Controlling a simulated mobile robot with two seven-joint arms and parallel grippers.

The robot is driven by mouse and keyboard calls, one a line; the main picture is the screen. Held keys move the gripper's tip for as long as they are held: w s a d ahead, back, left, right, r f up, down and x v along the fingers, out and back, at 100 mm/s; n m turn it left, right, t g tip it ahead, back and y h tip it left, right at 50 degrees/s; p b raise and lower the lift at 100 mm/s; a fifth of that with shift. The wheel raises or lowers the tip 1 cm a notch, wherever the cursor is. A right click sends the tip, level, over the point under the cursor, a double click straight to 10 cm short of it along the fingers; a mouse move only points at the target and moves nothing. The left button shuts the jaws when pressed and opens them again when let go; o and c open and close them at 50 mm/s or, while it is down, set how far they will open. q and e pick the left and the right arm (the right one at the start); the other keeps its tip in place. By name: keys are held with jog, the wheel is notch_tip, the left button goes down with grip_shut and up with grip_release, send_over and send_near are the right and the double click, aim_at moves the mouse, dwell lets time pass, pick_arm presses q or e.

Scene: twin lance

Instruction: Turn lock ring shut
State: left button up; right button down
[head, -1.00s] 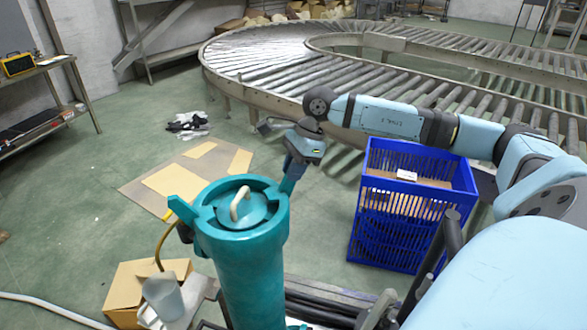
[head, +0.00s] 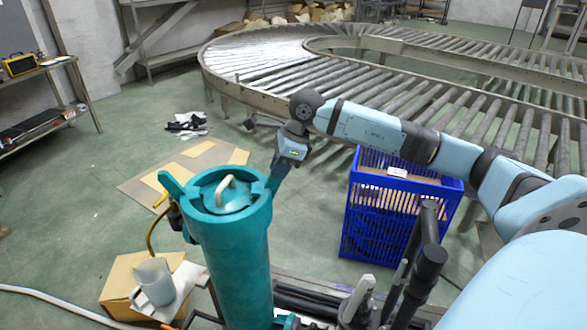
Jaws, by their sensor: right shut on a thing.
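A tall teal cylinder (head: 236,265) stands upright in front of me in the head view. Around its top sits a teal lock ring (head: 205,231) with two lugs sticking out, one at left and one at right. Inside the ring is a round teal lid (head: 224,202) with a cream handle. My right gripper (head: 277,172) points down at the right side of the ring and is shut on the right lug. Its fingertips are partly hidden by the lug. My left gripper is not in view.
A blue crate (head: 385,222) stands on the floor to the right, under my right arm. A roller conveyor (head: 270,75) curves behind. A cardboard box (head: 120,280) and a yellow hose (head: 150,235) are left of the cylinder. Flat cardboard lies on the floor behind.

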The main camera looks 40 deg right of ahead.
jog(key=shift+s+a+m+t+h+b, duration=0.4)
jog(key=shift+s+a+m+b, duration=0.15)
jog(key=shift+s+a+m, duration=0.45)
jog(key=shift+s+a+m+t+h+b, duration=0.35)
jog(key=shift+s+a+m+b, duration=0.2)
jog(key=shift+s+a+m, duration=0.4)
jog(key=shift+s+a, duration=0.1)
jog(key=shift+a, duration=0.15)
jog(key=c, duration=1.1)
grip_release()
jog(key=shift+r, duration=0.1)
jog(key=v, duration=1.3)
jog(key=shift+s+r+p, duration=0.1)
jog(key=shift+r+p, duration=0.25)
jog(key=shift+p, duration=0.05)
